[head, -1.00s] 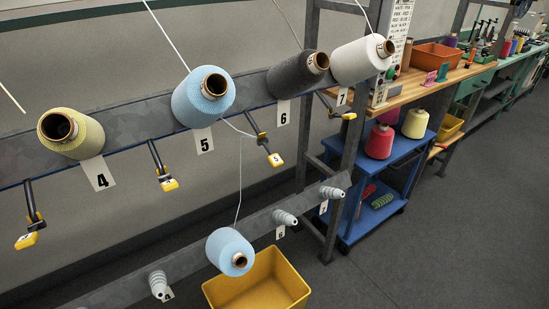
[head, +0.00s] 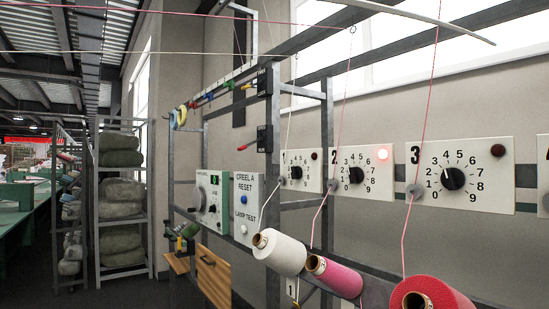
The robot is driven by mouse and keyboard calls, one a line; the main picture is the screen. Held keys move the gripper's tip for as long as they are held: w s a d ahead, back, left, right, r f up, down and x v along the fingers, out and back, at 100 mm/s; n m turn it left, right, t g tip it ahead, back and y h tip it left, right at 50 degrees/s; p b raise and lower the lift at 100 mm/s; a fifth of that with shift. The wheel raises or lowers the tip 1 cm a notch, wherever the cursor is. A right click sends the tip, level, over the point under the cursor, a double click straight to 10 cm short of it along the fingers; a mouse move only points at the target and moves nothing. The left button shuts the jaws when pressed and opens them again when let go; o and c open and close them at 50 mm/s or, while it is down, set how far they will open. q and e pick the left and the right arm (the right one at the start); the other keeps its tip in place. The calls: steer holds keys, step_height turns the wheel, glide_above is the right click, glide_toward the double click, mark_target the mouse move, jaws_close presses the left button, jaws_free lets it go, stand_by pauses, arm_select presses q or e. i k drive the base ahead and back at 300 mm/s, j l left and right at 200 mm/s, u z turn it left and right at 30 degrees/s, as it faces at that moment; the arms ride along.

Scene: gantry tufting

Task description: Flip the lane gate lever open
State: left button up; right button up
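No lane gate lever can be made out for certain in the head view. Neither of my grippers is in view. Dial panel 1 (head: 291,184), dial panel 2 (head: 344,158) and dial panel 3 (head: 482,197) are mounted in a row on the creel frame. The lower creel is cut off by the frame's bottom edge.
A CREEL A RESET panel (head: 247,218) with a blue button stands beside a green-sided control box (head: 202,228). A wooden board (head: 214,278) hangs below. Shelves (head: 126,271) with wrapped bundles and a long green bench (head: 20,230) are at left.

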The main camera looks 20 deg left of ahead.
mark_target(260, 138)
steer(key=i+j, duration=0.2)
steer(key=i+j+z, duration=0.1)
steer(key=j, duration=0.35)
steer(key=i+j+z, duration=0.1)
steer(key=i+j, duration=0.35)
steer(key=j, duration=0.2)
